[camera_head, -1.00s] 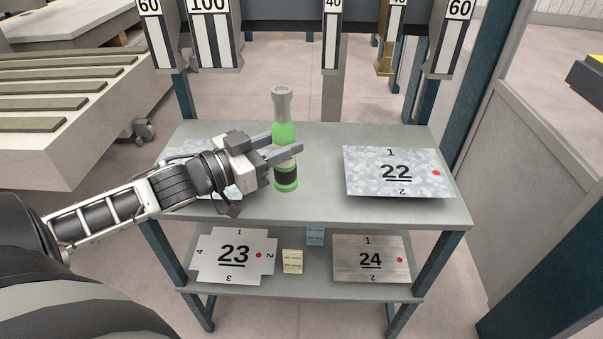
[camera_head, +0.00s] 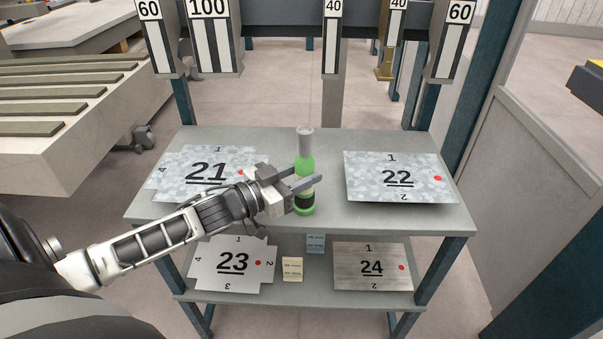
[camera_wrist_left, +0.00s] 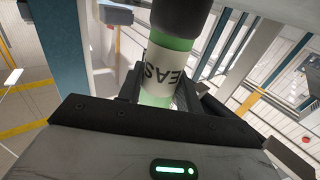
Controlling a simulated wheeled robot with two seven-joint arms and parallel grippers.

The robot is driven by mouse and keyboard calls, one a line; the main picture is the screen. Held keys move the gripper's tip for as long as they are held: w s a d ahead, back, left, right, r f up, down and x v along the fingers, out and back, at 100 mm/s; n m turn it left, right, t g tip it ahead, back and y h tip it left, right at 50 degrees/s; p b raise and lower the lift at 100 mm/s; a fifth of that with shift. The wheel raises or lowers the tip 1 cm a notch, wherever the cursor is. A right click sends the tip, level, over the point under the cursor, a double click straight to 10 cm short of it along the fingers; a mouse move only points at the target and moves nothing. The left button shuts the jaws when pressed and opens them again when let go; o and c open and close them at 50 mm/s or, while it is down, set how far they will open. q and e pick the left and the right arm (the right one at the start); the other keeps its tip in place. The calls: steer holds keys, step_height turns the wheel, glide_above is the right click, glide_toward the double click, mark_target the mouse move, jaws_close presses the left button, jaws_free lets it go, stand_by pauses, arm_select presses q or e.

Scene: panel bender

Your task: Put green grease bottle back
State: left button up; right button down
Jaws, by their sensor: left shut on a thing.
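The green grease bottle (camera_head: 304,165) has a grey cap, a pale label and a dark band near its base. It is upright over the upper shelf (camera_head: 315,140), between plates 21 and 22. My left gripper (camera_head: 305,184) is shut on the bottle's middle, coming in from the left. I cannot tell whether the bottle's base touches the shelf. In the left wrist view the bottle (camera_wrist_left: 170,60) stands between the fingers, with part of its label showing. My right gripper is not in view.
Plate 21 (camera_head: 190,160) lies left and plate 22 (camera_head: 400,165) right on the upper shelf. The lower shelf holds plate 23 (camera_head: 215,253), plate 24 (camera_head: 350,260) and small yellow (camera_head: 292,264) and blue (camera_head: 315,240) blocks. Numbered holders (camera_head: 332,45) hang behind.

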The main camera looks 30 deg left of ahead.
arm_select(q)
steer(key=o, duration=1.1)
steer(key=shift+f, duration=0.1)
steer(key=shift+s, duration=0.15)
steer(key=v, duration=1.1)
steer(key=shift+s+a, duration=0.2)
steer(key=shift+s, duration=0.15)
